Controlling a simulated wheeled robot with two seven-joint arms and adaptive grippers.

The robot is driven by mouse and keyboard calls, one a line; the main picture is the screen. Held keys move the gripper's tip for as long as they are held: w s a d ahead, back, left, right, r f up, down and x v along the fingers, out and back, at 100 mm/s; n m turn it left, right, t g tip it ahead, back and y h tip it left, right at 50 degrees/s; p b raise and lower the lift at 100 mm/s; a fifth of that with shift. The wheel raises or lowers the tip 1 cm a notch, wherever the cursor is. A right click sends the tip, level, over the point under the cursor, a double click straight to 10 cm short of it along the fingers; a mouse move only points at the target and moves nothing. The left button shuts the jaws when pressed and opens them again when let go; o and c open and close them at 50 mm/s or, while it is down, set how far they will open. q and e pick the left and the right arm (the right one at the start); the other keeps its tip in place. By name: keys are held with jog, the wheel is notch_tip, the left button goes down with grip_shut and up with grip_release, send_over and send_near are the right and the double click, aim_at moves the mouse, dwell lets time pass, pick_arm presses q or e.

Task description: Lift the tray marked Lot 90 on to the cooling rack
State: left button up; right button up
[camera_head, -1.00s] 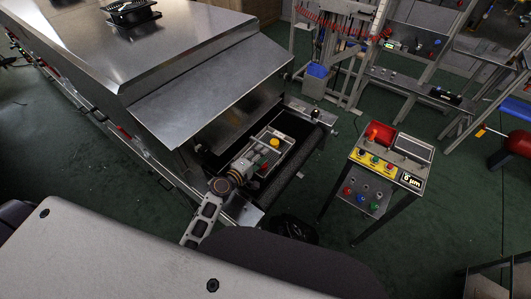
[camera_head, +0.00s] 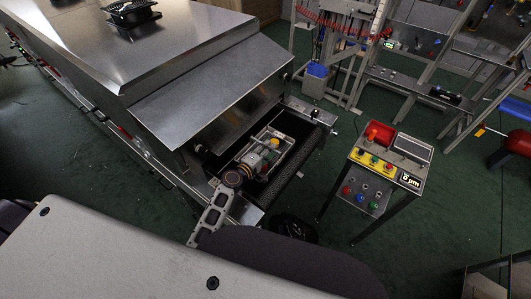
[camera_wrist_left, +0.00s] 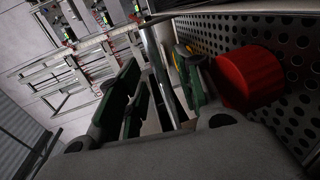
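A grey metal tray (camera_head: 287,153) lies on the dark conveyor at the dryer's mouth, with small items in it, one with a yellow top. No lot marking can be read on it. My left gripper (camera_head: 257,160) is over the near left part of the tray in the head view and covers part of it. In the left wrist view its two dark fingers (camera_wrist_left: 160,95) stand apart, with a thin metal edge showing between them. A red cylinder (camera_wrist_left: 250,78) and a perforated metal wall (camera_wrist_left: 290,60) are close at their right. My right gripper is not in view. I cannot identify the cooling rack.
The dryer's sloping metal hood (camera_head: 210,90) rises above and left of the tray. A control stand (camera_head: 385,170) with a red bin and buttons stands to the right. Metal framed benches (camera_head: 420,85) stand at the back right. Green floor between them is clear.

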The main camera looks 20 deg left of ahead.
pick_arm(q)
jog(key=c, duration=0.6)
grip_shut()
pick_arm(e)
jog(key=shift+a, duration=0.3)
pick_arm(q)
jog(key=shift+r, duration=0.25)
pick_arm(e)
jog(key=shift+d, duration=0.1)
pick_arm(q)
jog(key=shift+r+p, duration=0.55)
jog(key=shift+r, duration=0.35)
notch_tip(320, 180, up, 8)
jog(key=p, duration=0.2)
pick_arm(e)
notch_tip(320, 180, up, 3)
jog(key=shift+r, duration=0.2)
